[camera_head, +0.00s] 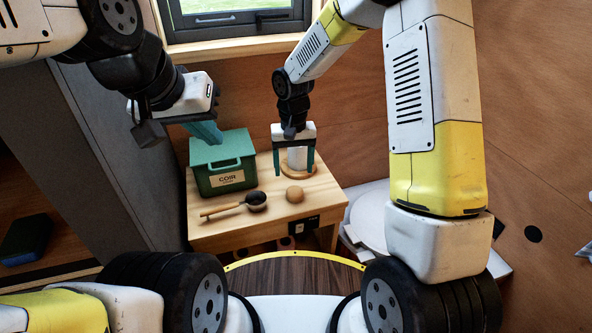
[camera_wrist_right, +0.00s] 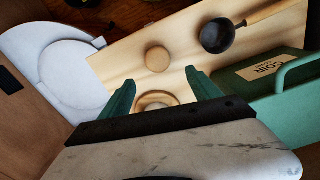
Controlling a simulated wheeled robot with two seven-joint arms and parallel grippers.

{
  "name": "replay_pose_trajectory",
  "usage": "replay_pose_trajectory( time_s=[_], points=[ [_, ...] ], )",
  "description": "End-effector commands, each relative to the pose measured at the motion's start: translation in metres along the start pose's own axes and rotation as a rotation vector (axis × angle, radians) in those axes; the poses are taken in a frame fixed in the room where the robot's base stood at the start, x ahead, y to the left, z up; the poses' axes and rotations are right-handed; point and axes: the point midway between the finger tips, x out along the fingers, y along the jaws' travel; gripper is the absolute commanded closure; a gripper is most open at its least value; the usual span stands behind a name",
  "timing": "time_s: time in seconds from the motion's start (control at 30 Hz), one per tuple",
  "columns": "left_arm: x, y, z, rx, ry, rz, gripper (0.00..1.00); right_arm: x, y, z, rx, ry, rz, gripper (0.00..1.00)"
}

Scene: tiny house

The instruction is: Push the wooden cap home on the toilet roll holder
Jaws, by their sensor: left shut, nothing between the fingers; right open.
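The round wooden cap (camera_head: 295,194) lies on the wooden table, in front of and apart from the toilet roll holder; it also shows in the right wrist view (camera_wrist_right: 157,58). The holder's round wooden base (camera_head: 286,169) stands near the table's back right, with a white roll (camera_head: 297,158) on it. My right gripper (camera_head: 294,168) points down, open, one finger on each side of the roll. In the right wrist view a round wooden part (camera_wrist_right: 155,99) shows between the fingertips, partly hidden by the gripper body. My left gripper (camera_head: 212,138) is shut and empty over the green box.
The green box (camera_head: 222,160) labelled COIR, with a handle, stands at the table's back left. A dark ladle (camera_head: 256,200) with a wooden handle lies in front of it. The table's (camera_head: 322,205) front right is bare. A white round-topped fixture (camera_head: 368,222) is right of the table.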

Motion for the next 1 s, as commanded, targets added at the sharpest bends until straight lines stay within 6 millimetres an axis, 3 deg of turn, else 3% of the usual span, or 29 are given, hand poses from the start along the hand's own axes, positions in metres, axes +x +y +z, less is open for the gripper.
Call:
replay_pose_trajectory(
  time_s=[0.5, 0.83, 0.87, 1.0],
  points=[
    [0.0, 0.0, 0.0, 0.0, 0.0, 0.0, 1.0, 0.066, 0.002, 0.012, 0.0, -0.004, 0.001, 0.28],
    [0.0, 0.0, 0.0, 0.0, 0.0, 0.0, 1.0, 0.075, 0.002, 0.011, 0.0, -0.001, 0.0, 0.28],
    [0.0, 0.0, 0.0, 0.0, 0.0, 0.0, 1.0, 0.075, 0.002, 0.011, 0.0, -0.001, 0.0, 0.3],
    [0.0, 0.0, 0.0, 0.0, 0.0, 0.0, 1.0, 0.075, 0.002, 0.011, 0.0, -0.001, 0.0, 0.57]
  ],
)
